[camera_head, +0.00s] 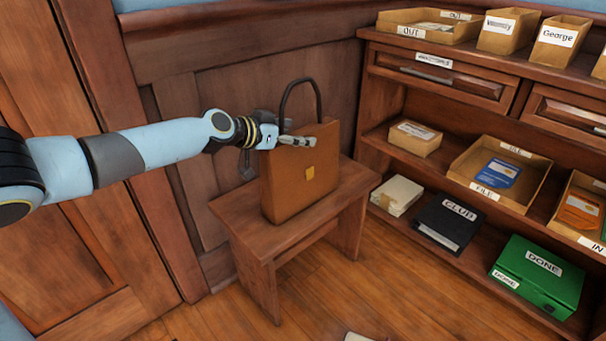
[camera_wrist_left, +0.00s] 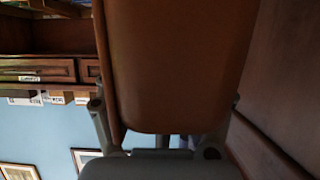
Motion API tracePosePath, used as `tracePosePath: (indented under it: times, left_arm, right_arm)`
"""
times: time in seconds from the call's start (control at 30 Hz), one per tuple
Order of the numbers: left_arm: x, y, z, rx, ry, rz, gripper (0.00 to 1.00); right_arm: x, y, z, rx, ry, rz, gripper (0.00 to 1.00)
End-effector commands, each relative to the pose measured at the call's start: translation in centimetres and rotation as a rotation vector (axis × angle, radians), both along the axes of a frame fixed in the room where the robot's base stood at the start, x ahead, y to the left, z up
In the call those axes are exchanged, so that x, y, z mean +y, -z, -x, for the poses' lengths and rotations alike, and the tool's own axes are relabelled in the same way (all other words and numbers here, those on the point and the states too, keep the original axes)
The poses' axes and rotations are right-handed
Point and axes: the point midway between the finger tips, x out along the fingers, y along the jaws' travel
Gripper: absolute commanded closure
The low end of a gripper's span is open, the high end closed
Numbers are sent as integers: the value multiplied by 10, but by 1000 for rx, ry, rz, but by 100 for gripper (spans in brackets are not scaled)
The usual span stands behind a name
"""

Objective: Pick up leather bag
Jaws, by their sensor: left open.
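The brown leather bag (camera_head: 300,182) stands upright on a small wooden bench, its dark handle arching above it and a gold clasp on its front. My left gripper (camera_head: 285,138) is at the bag's upper left side, open, with one finger in front of the bag; the other is hidden in the head view. In the left wrist view, the bag (camera_wrist_left: 180,70) fills the middle, between the two open fingers (camera_wrist_left: 160,128). I cannot tell whether either finger touches it. My right gripper is in neither view.
The wooden bench (camera_head: 235,225) stands against the panelled wall. A bookcase (camera_head: 385,95) to the right holds trays, boxes, a black CLUB binder (camera_head: 450,222) and a green DONE box (camera_head: 540,275). Wooden floor (camera_head: 350,290) is mostly clear in front.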

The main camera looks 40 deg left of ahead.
Motion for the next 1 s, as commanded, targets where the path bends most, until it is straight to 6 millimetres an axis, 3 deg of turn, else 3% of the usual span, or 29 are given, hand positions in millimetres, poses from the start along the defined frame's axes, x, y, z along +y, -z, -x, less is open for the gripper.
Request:
tracePosePath:
  times: [0.3, 0.87, 1.0]
  left_arm:
    - [0, 2, -7, 0, 0, 0, 27]
    - [-1, 3, -7, 0, 0, 0, 100]
    - [-1, 1, -7, -2, 0, 0, 100]
  right_arm:
    - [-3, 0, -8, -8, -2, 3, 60]
    - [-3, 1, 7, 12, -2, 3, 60]
    - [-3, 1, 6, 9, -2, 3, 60]
